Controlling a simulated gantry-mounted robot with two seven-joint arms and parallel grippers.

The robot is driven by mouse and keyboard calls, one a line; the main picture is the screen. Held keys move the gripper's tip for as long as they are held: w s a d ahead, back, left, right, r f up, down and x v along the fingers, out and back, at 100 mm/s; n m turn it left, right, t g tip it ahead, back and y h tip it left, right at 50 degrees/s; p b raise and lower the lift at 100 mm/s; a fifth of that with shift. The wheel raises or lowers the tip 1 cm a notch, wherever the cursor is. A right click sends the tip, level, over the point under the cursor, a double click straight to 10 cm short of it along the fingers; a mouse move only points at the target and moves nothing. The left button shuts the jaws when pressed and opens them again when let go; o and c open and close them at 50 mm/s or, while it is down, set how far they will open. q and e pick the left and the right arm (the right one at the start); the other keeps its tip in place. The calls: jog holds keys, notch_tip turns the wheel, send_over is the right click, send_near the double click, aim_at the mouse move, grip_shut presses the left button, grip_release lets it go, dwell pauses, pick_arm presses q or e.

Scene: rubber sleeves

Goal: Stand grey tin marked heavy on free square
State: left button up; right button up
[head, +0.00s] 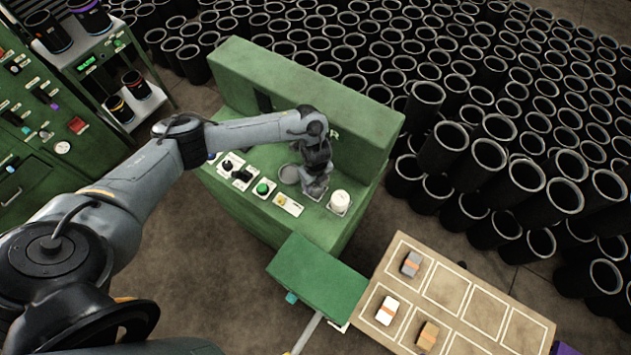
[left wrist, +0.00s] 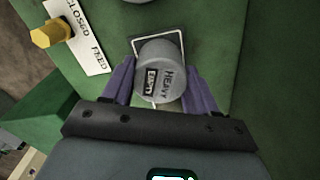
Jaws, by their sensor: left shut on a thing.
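The grey tin marked HEAVY (left wrist: 160,80) is between the purple fingers of my left gripper (left wrist: 160,92) in the left wrist view. Its lettered top faces the camera. A pale-outlined square (left wrist: 181,42) on the green bench shows just beyond and partly behind the tin; I cannot tell whether the tin touches the bench. In the head view my left gripper (head: 315,188) is low over the bench top, between a round grey thing (head: 289,174) and a white tin (head: 340,201). The held tin is mostly hidden there. My right gripper is out of view.
A yellow knob (left wrist: 45,36) on a white plate lettered CLOSED and FEED is near the gripper. A green button (head: 263,188) and other controls line the bench. The bench's raised back (head: 300,95) stands behind. A tan board (head: 470,305) with outlined squares holds several blocks.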

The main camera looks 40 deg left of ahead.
pick_arm(q)
jog(key=shift+f, duration=0.1)
jog(key=shift+f, duration=0.15)
jog(key=o, duration=1.2)
jog(key=shift+r, duration=0.2)
